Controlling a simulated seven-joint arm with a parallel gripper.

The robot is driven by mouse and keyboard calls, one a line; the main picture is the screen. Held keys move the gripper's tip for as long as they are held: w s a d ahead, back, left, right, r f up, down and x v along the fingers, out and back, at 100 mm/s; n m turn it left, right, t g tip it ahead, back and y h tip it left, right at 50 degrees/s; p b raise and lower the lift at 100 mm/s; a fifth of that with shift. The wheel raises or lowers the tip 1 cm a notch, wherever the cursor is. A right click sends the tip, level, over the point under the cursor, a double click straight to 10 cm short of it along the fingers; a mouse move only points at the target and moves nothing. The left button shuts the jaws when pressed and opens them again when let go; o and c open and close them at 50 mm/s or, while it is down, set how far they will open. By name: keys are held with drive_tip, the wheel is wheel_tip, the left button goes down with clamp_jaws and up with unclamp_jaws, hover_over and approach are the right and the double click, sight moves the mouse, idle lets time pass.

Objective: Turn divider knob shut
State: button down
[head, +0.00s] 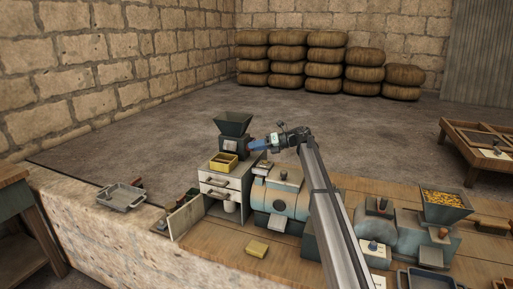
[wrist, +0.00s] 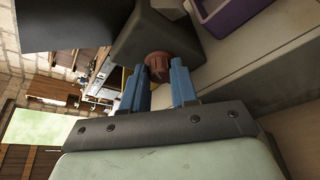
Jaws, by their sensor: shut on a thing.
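The divider knob (wrist: 158,62) is a reddish-brown round knob on the side of a dark machine body (wrist: 150,35). My gripper (wrist: 160,80) has its two blue fingers on either side of the knob in the wrist view, shut on it. In the head view my gripper (head: 257,146) reaches in from the right to the side of the dark divider (head: 233,144) under its hopper (head: 233,124). The knob is hidden there by my fingers. I cannot tell how far the knob is turned.
The divider stands on a pale cabinet (head: 222,186) with drawers, behind a yellow bin (head: 223,163). A blue-grey mill (head: 281,197) stands to its right, and another machine with a grain-filled hopper (head: 444,205) farther right. A metal tray (head: 122,196) lies at left. Sacks (head: 326,60) stand far back.

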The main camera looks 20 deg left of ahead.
drive_tip(key=shift+s+r+n+t, duration=0.15)
drive_tip(key=shift+n+t, duration=0.35)
drive_tip(key=shift+n, duration=0.4)
drive_tip(key=shift+s+f+n+t, duration=0.1)
drive_tip(key=shift+n+t, duration=0.4)
drive_tip(key=shift+n, duration=0.4)
drive_tip(key=c, duration=0.9)
unclamp_jaws()
drive_tip(key=shift+o, duration=0.2)
drive_tip(key=v, duration=1.3)
drive_tip(key=shift+d+r, duration=0.25)
drive_tip(key=shift+r, duration=0.15)
drive_tip(key=shift+d, duration=0.1)
